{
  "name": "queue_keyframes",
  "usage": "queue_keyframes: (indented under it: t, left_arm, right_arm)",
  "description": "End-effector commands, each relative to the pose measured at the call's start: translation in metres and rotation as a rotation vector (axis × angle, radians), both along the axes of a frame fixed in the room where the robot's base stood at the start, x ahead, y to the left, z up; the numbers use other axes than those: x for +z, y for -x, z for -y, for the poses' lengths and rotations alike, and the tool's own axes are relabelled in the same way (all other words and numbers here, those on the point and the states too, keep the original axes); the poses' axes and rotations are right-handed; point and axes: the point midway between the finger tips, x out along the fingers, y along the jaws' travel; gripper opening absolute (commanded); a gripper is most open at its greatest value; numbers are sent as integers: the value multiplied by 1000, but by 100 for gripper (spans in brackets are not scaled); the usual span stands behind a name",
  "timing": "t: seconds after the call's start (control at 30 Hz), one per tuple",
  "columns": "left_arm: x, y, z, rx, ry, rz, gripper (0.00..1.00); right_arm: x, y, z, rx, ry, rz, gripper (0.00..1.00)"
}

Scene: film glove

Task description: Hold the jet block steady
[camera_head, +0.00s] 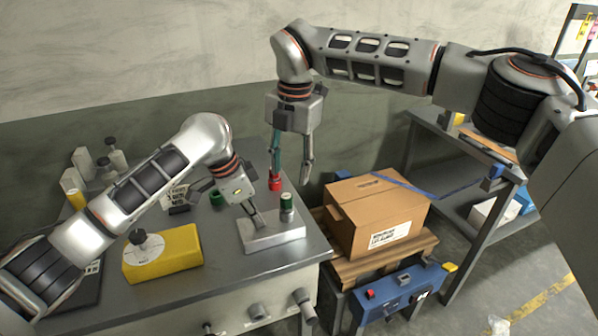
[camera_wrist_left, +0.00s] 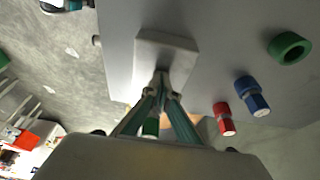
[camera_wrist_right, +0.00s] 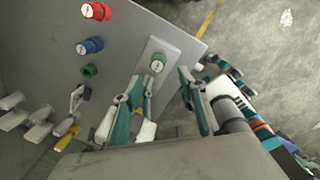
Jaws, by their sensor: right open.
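The jet block (camera_head: 262,240) is a pale grey slab near the table's right end. A green-capped cylinder (camera_head: 287,207) stands on its right part. My left gripper (camera_head: 259,224) reaches down to the block. In the left wrist view its fingertips (camera_wrist_left: 162,76) close together at an edge of the block (camera_wrist_left: 168,45) and appear shut on it, though the contact is partly hidden. My right gripper (camera_head: 291,170) is open and empty, pointing down above and behind the capped cylinder. In the right wrist view the capped cylinder (camera_wrist_right: 157,63) shows beyond its spread fingers (camera_wrist_right: 165,85).
A red-capped cylinder (camera_head: 275,182), a blue one (camera_wrist_left: 252,96) and a green ring (camera_head: 216,199) stand behind the block. A yellow block (camera_head: 162,254) lies on the left. A cardboard box (camera_head: 376,215) is beside the table, with a blue case (camera_head: 400,290) below.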

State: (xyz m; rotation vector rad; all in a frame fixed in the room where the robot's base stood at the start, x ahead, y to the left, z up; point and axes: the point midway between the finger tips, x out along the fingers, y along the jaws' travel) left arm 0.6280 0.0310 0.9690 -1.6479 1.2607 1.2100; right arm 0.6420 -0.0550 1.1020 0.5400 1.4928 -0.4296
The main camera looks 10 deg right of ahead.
Motion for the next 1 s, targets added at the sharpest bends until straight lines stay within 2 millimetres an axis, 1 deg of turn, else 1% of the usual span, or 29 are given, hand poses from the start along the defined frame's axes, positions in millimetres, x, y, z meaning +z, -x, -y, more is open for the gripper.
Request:
queue_keyframes:
  t: [0.03, 0.2, 0.4, 0.5, 0.6, 0.7, 0.83, 0.93, 1.0]
  left_arm:
    - [-8, 3, -2, -1, -8, -12, 0]
    - [-8, 3, -2, -1, -8, -12, 0]
    - [-8, 3, -2, -1, -8, -12, 0]
    - [-8, 3, -2, -1, -9, -12, 0]
    - [-8, 3, -2, 0, -9, -11, 0]
    - [-8, 3, -2, -1, -8, -12, 0]
    - [-8, 3, -2, -1, -8, -12, 0]
    - [-8, 3, -2, -1, -8, -12, 0]
    - [-8, 3, -2, -1, -8, -12, 0]
  right_arm:
    - [-3, 2, 3, 108, -11, 17, 41]
    - [-5, 7, 9, 492, -36, 102, 41]
    - [0, 13, 15, 925, -36, 237, 41]
    - [4, 17, 18, 1110, -23, 305, 41]
    - [9, 20, 20, 1257, -4, 363, 41]
    - [12, 22, 22, 1358, 13, 404, 41]
    - [13, 22, 22, 1426, 27, 433, 41]
    - [9, 21, 21, 1440, 30, 438, 41]
    - [2, 20, 18, 1442, 29, 437, 41]
